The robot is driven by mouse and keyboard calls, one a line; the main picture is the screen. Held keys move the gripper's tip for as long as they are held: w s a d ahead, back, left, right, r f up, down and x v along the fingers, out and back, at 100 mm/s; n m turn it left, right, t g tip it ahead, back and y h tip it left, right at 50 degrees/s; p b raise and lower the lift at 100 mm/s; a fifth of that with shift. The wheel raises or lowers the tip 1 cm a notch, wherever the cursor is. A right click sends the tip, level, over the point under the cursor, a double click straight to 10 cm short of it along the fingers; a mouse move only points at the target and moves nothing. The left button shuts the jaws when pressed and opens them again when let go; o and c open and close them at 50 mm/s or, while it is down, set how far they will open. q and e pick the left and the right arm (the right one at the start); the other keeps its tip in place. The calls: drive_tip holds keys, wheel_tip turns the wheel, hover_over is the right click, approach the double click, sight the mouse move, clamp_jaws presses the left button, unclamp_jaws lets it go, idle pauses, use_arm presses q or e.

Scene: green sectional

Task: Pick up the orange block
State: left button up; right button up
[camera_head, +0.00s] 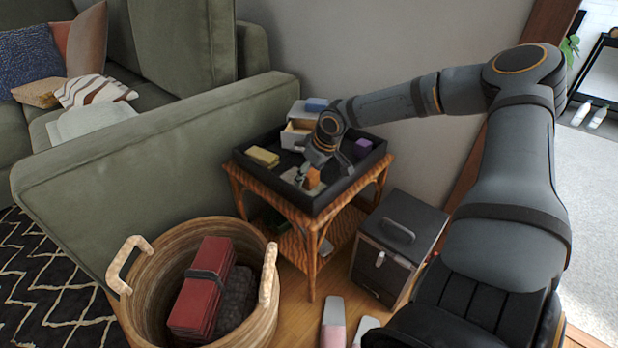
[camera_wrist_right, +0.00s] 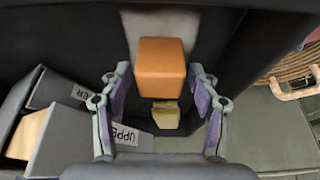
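The orange block (camera_head: 313,179) is in the black tray (camera_head: 325,205) on the wicker side table, near the tray's front part. In the wrist view the orange block (camera_wrist_right: 161,69) lies between the two fingers of my right gripper (camera_wrist_right: 159,92). The fingers are spread, with a visible gap on each side of the block. In the head view my right gripper (camera_head: 318,166) reaches down into the tray over the block and partly hides it. A pale surface shows beside the block. My left gripper is not in view.
The tray also holds a yellow block (camera_head: 263,156), a purple block (camera_head: 363,145) and a pale open box (camera_head: 296,134). The green sofa arm (camera_head: 150,150) is left of the table. A wicker basket (camera_head: 150,275) and a dark case (camera_head: 400,240) stand on the floor nearby.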

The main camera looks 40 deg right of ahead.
drive_tip(key=c, duration=0.9)
drive_tip(key=shift+r, duration=0.1)
